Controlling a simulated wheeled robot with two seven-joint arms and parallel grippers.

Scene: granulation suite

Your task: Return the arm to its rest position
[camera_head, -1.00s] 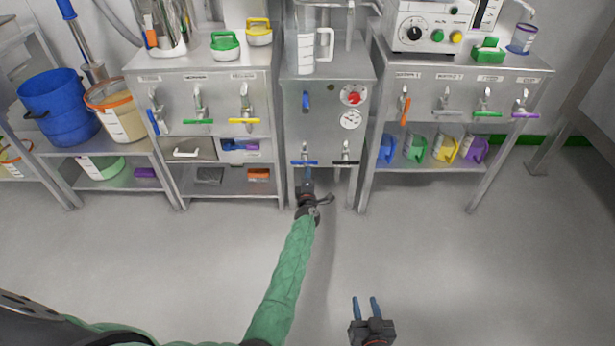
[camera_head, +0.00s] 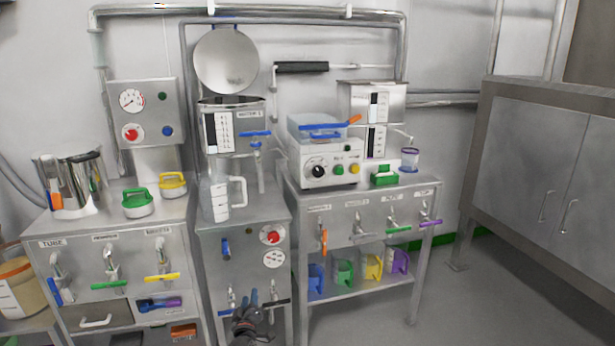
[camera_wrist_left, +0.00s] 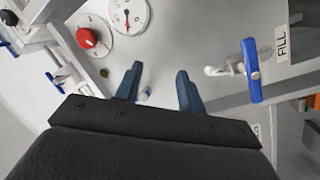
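My left gripper (camera_head: 264,295) shows at the bottom of the head view, in front of the lower part of the middle steel cabinet (camera_head: 240,270). In the left wrist view, the blue fingers of my left gripper (camera_wrist_left: 158,88) stand apart with nothing held between them. A tap with a blue handle (camera_wrist_left: 251,70) beside a "FILL" label is to the right of the fingers, apart from them. Most of my left arm is below the head view's edge. My right gripper is out of view.
The middle cabinet carries a red knob (camera_head: 270,235) and a gauge (camera_head: 274,259). A measuring jug (camera_head: 214,198) stands on top. Right of it is a bench with several taps and coloured jugs, such as the yellow jug (camera_head: 373,267). Open floor (camera_head: 470,310) lies at lower right.

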